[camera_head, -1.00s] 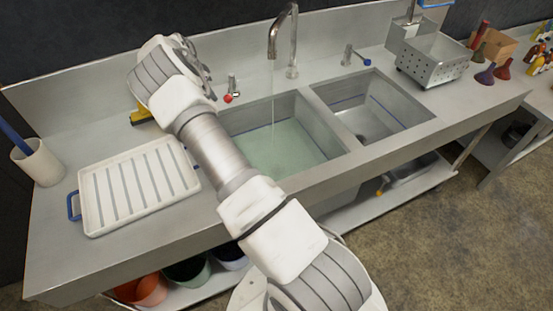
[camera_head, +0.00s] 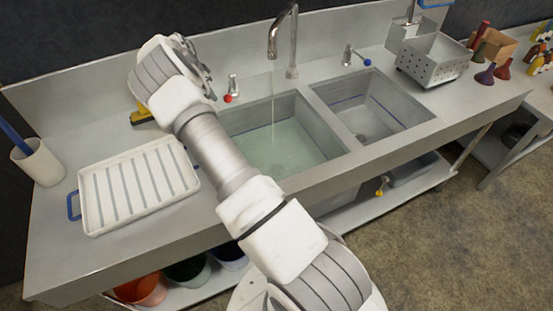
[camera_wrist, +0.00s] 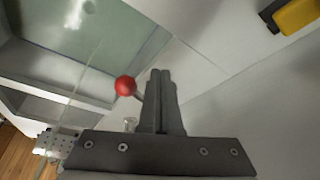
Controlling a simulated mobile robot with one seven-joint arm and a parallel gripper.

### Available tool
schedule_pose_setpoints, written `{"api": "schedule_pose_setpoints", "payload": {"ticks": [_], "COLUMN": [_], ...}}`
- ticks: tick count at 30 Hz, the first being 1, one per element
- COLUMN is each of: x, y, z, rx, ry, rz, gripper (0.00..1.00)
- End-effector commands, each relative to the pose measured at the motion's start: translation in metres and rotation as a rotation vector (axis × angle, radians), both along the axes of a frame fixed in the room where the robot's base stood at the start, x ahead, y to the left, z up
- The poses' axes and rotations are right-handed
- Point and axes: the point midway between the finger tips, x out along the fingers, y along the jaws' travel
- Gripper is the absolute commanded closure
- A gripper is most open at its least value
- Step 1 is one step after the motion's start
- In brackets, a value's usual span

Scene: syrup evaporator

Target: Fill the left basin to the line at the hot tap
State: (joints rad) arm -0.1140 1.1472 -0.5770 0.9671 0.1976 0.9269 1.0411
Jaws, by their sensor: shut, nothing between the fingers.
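The left basin (camera_head: 318,122) holds pale green water (camera_head: 285,150), and a thin stream falls into it from the curved spout (camera_head: 292,45). A blue line runs along its back wall, close to the water surface; I cannot tell the exact gap. The hot tap (camera_head: 232,86) has a red knob and stands behind the basin's left corner. In the wrist view its red knob (camera_wrist: 125,85) is just left of the shut, empty fingertips of my gripper (camera_wrist: 160,74); contact is unclear. In the head view my wrist largely hides the fingers.
The right basin (camera_head: 400,105) looks empty, with a blue-knobbed tap (camera_head: 355,55) behind it. A white ribbed drainboard (camera_head: 88,205) lies left of my arm. A yellow-handled tool (camera_head: 141,116) lies behind it. A perforated metal box (camera_head: 432,58) stands on the right counter.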

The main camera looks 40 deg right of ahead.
Motion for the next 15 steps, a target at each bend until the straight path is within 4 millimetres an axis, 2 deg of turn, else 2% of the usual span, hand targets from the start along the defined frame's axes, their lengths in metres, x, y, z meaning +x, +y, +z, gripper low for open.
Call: {"api": "schedule_pose_setpoints", "payload": {"ticks": [9,15], "x": [-0.017,-0.019], "y": [-0.014,-0.015], "z": [-0.001,0.000], "rx": [0.000,0.000], "ry": [0.000,0.000], "rz": [-0.001,0.000], "gripper": [1.00,1.00]}}
